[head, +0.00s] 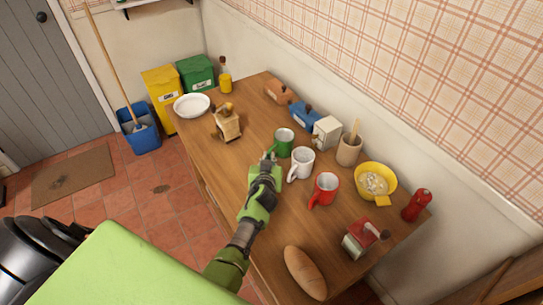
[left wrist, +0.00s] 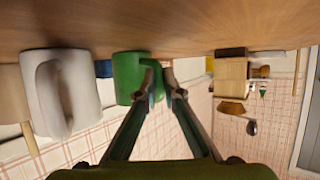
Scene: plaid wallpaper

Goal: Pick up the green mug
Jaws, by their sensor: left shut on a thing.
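The green mug (head: 285,148) stands upright on the wooden table (head: 205,147), beside a white mug (head: 301,165). My left gripper (head: 268,158) reaches it from the near left side, at its handle. In the left wrist view, which is upside down, the green mug (left wrist: 127,80) is left of the fingertips. There my left gripper (left wrist: 162,73) is shut on the mug's handle side, and the fingers hide most of the handle. The mug appears to rest on the table. My right gripper is not in view.
A red mug (head: 324,188) stands nearer, right of the white mug. A wooden grinder (head: 228,125) is to the left. A blue item (head: 303,116), a utensil pot (head: 349,151) and a yellow bowl (head: 375,175) line the wall side. Bread (head: 305,272) lies at the near end.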

